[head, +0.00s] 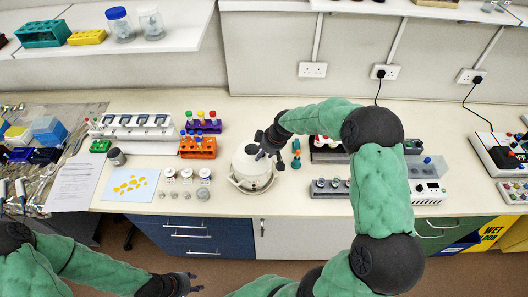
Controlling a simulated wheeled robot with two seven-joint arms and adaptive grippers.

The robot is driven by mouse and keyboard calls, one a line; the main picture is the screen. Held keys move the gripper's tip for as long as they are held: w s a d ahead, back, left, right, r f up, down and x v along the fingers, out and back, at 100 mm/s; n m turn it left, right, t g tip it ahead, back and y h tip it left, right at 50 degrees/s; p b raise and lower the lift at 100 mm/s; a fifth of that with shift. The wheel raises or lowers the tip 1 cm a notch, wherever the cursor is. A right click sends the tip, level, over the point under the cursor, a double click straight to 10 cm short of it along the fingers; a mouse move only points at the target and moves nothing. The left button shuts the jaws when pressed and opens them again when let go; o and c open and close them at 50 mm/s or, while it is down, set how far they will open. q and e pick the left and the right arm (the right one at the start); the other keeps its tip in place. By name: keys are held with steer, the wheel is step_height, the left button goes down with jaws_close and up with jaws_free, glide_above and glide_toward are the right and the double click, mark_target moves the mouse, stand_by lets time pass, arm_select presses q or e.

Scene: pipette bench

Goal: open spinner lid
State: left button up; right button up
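The spinner (250,183) is a rounded white device near the front edge of the bench, in the middle of the head view. Its pale top looks down over the body, but the gripper covers part of it. My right gripper (264,152) is over the top of the spinner, its dark fingers pointing down. I cannot tell whether it touches the lid or how far apart its fingers are. My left gripper (193,283) is low in front of the bench, away from the spinner. Its dark fingers look apart and empty.
Left of the spinner stand small white-lidded jars (187,175), an orange tube rack (198,150) and a blue-white sheet with yellow pieces (115,189). Right of it are a grey rack (322,190) and a white device (428,190). Shelves hang behind.

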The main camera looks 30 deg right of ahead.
jaws_close()
